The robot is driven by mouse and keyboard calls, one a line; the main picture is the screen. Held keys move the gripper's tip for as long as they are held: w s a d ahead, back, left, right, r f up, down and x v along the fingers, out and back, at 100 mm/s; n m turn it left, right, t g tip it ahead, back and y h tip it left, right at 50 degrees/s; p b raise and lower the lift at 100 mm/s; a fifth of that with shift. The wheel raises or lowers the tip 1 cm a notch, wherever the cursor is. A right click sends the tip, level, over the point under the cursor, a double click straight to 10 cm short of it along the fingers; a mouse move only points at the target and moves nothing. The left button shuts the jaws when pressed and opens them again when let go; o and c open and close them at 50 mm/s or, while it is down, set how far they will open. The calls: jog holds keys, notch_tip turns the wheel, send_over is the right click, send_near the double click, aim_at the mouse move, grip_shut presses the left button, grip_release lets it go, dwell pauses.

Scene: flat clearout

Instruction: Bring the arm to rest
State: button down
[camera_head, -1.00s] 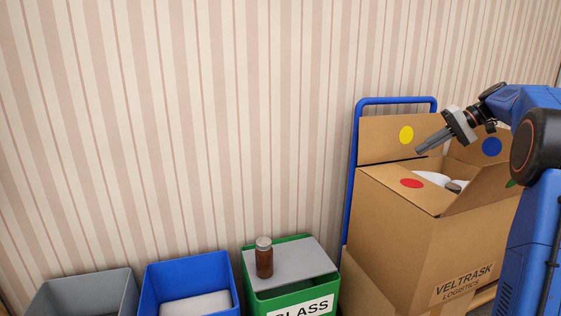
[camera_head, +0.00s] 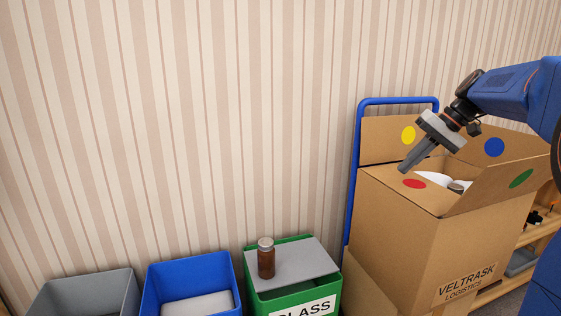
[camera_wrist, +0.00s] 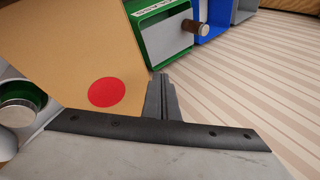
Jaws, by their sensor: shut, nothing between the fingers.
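My gripper (camera_head: 404,168) is shut and empty. In the head view its fingers point down and left, in front of or above the open cardboard box (camera_head: 400,220); the exact gap cannot be told. In the wrist view the closed fingers (camera_wrist: 162,82) show beside the box flap with the red dot (camera_wrist: 107,92). My arm reaches in from the right edge of the head view, raised over the box.
The box holds white items and a jar (camera_wrist: 20,108). A blue trolley handle (camera_head: 400,101) stands behind it. A brown jar (camera_head: 266,258) stands on the green bin's grey lid (camera_head: 300,262). Blue (camera_head: 190,265) and grey (camera_head: 85,293) bins stand left. A wooden shelf (camera_head: 535,232) is at right.

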jog(key=s+a+f+h, duration=0.2)
jog(key=s+a+f, duration=0.15)
jog(key=s, duration=0.55)
jog(key=s+a+f+h, duration=0.1)
jog(key=s+a+f, duration=0.25)
jog(key=s, duration=0.55)
jog(key=s+f+n+t+h, duration=0.1)
jog(key=s+f+t+h, duration=0.1)
jog(key=s+f, duration=1.1)
jog(key=shift+s+a+f+n+h, duration=0.2)
jog(key=shift+s+n+h, duration=0.35)
jog(key=shift+s, duration=1.25)
